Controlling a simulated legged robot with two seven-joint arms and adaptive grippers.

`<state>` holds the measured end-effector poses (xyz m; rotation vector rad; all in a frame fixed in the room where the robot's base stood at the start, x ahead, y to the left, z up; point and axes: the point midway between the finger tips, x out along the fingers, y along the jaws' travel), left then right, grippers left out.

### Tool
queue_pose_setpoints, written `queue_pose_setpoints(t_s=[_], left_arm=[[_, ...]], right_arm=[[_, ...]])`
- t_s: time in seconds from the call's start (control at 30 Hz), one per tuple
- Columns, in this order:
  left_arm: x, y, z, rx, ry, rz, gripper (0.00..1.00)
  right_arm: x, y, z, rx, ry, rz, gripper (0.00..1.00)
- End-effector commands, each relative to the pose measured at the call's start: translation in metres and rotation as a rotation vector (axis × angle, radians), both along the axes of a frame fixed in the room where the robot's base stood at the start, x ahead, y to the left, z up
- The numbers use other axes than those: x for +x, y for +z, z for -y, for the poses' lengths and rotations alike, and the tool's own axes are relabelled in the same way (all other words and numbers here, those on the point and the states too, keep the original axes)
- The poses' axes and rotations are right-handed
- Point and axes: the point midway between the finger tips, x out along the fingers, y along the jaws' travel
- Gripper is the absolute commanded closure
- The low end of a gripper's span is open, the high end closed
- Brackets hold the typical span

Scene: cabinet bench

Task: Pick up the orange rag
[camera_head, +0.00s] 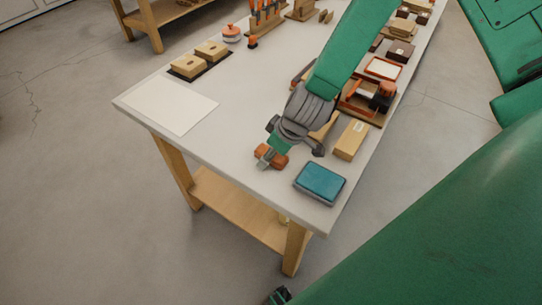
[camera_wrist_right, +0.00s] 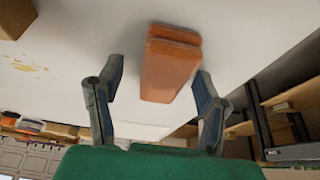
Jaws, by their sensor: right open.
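The orange rag (camera_head: 280,162) is a small folded pad on the white bench top near its front edge. In the right wrist view the rag (camera_wrist_right: 170,65) shows as stacked folded layers. It lies ahead of my right gripper, between the lines of the two fingers and nearer the right one. My right gripper (camera_wrist_right: 160,82) is open, with nothing held between its fingers. In the head view my right gripper (camera_head: 284,146) reaches down over the bench at the rag and partly covers it. Contact cannot be told. My left gripper cannot be made out.
A blue-topped box (camera_head: 321,182) and a tan block (camera_head: 351,140) stand right of the rag. A red-and-wood tool holder (camera_head: 362,102) is behind them. A white sheet (camera_head: 170,105) lies at the left. The bench (camera_head: 225,130) is clear between sheet and gripper.

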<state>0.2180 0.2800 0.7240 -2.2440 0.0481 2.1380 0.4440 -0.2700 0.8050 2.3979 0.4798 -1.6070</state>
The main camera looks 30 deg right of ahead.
Motion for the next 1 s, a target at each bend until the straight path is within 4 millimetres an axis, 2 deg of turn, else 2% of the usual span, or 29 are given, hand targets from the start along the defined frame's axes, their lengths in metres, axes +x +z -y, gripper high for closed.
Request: queue_pose_setpoints(t_s=[0.27,0.3,0.4,0.77,0.87,1.0], left_arm=[[0.0,0.0,0.0,0.0,0.0,0.0,0.4],[0.0,0.0,0.0,0.0,0.0,0.0,0.4],[0.0,0.0,0.0,0.0,0.0,0.0,0.4],[0.0,0.0,0.0,0.0,0.0,0.0,0.4],[0.0,0.002,0.0,0.0,0.0,0.0,0.4],[0.0,0.006,0.0,0.0,0.0,0.0,0.4]], right_arm=[[0.001,-0.002,-0.002,-0.001,-0.001,0.002,0.4],[0.001,-0.002,-0.002,-0.002,-0.001,0.001,0.54],[0.001,-0.002,-0.002,-0.002,-0.001,0.001,0.84],[0.001,0.0,-0.001,-0.001,0.001,0.001,0.84],[0.002,0.006,-0.001,-0.001,0.001,0.002,0.84],[0.002,0.027,-0.001,-0.002,0.002,0.005,0.84]])
